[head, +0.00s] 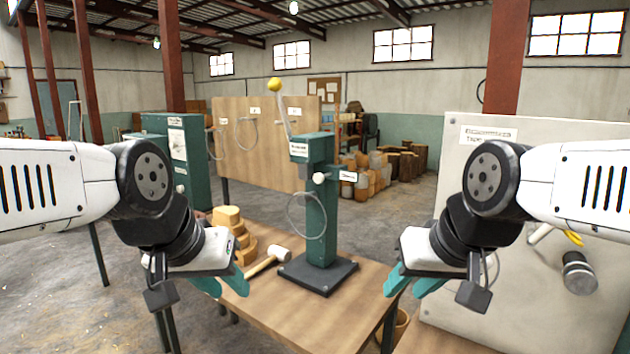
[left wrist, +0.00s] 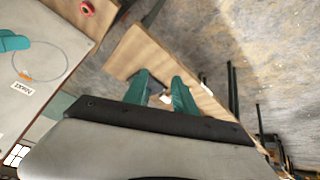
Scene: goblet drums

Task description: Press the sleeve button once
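A red round part (left wrist: 87,9), which looks like a button, sits on a wooden surface at the top of the left wrist view. I cannot tell whether it is the sleeve button, and no label naming one is readable. My left gripper (head: 221,284) is open, its teal fingers apart, over the left edge of the wooden table; it also shows in the left wrist view (left wrist: 161,92), with nothing clearly held. My right gripper (head: 413,284) is open and empty near the table's right edge.
A green press (head: 317,205) with a yellow-knobbed lever stands on the table (head: 275,315). A pale panel (head: 455,200) stands at right, a green cabinet (head: 188,150) at left.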

